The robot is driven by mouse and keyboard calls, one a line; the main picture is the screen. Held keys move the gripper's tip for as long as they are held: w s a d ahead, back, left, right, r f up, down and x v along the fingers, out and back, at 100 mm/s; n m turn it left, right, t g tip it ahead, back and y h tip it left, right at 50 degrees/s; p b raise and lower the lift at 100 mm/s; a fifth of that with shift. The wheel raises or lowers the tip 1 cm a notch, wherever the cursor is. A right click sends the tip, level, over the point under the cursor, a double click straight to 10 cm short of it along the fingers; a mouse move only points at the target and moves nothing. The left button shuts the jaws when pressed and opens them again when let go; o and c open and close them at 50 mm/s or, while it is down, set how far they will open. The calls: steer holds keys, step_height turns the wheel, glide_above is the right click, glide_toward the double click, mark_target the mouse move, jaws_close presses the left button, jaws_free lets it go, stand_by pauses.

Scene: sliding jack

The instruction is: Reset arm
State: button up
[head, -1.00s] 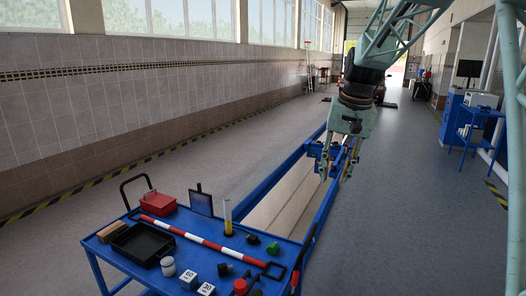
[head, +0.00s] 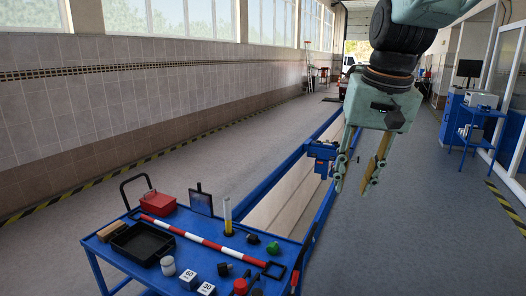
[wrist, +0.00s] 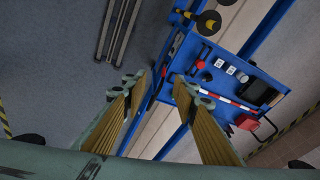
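My gripper (head: 353,190) hangs pointing down at the right of the blue-framed pit in the head view. Its two fingers are spread apart with nothing between them; the wrist view also shows the open fingers (wrist: 159,84). The blue sliding jack (head: 322,153) sits across the pit rails, left of my gripper in the head view. A visible gap in the picture separates most of the jack from the fingers, though its right end is close to the left finger. No contact can be made out.
A blue tool cart (head: 120,263) stands in the foreground, bearing a red-white bar (head: 190,236), a red box (head: 158,204) and a black tray (head: 143,243). Blue pit rails (head: 285,170) run back from it. A blue stand (head: 478,130) is at right. The grey floor between is clear.

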steer(key=s+f+n, duration=0.1)
steer(key=s+f, duration=0.1)
steer(key=s, duration=1.3)
steer(key=s+f+t, duration=0.1)
steer(key=s+f, duration=0.1)
steer(key=s, duration=1.4)
steer(key=shift+f+n+h, duration=0.15)
steer(key=shift+n+h, duration=0.15)
steer(key=shift+n, duration=0.1)
